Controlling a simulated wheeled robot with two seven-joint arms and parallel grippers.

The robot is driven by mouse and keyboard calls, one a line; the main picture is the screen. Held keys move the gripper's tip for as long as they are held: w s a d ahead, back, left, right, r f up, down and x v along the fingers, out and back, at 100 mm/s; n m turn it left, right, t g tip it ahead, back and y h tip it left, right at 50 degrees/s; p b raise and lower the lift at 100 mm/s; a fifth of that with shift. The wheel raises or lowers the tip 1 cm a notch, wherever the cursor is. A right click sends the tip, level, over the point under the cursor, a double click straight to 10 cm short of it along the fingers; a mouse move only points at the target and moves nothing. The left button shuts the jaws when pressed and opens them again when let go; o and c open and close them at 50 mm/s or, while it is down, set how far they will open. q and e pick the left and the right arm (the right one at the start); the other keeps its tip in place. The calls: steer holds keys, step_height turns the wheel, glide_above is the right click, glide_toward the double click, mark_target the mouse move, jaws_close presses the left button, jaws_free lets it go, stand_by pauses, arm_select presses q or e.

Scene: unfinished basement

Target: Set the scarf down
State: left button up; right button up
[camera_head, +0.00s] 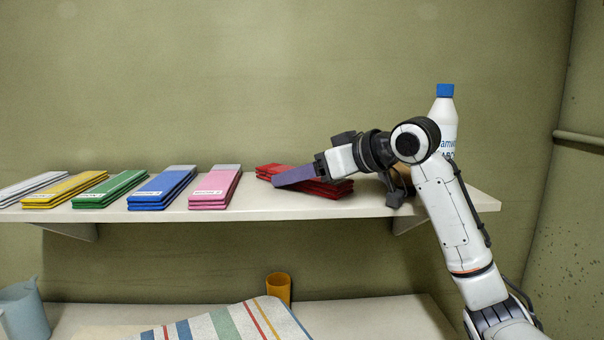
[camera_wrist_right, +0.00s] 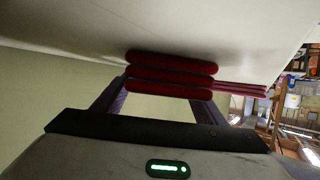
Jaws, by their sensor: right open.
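A red folded scarf (camera_head: 333,188) lies on the right part of the white shelf (camera_head: 300,208), its layers stacked flat. It also shows in the right wrist view (camera_wrist_right: 170,75), at the fingertips of my right gripper. My right gripper (camera_head: 293,176) is open, with its purple fingers apart at the red stack; in the right wrist view the fingers (camera_wrist_right: 160,95) stand on either side of the near end. Part of the red scarf is hidden behind the finger and wrist in the head view. My left gripper is not in view.
Pink (camera_head: 215,188), blue (camera_head: 162,188), green (camera_head: 111,189), yellow (camera_head: 64,190) and white (camera_head: 30,188) folded stacks line the shelf to the left. A white bottle with a blue cap (camera_head: 445,91) stands behind my right arm. Below are a striped cloth (camera_head: 235,322), orange cup (camera_head: 279,287) and blue-grey pitcher (camera_head: 22,312).

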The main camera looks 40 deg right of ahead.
mark_target(335, 189)
steer(key=shift+r, duration=0.2)
steer(key=shift+s, duration=0.25)
steer(key=b+v, duration=0.2)
steer(key=v, duration=0.8)
steer(key=shift+s+r, duration=0.15)
steer(key=shift+s, duration=0.15)
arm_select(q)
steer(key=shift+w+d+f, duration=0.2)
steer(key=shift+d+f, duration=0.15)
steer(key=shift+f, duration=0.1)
arm_select(e)
steer(key=shift+s+d+r, duration=0.1)
steer(key=shift+s+r, duration=0.05)
steer(key=shift+s, duration=0.25)
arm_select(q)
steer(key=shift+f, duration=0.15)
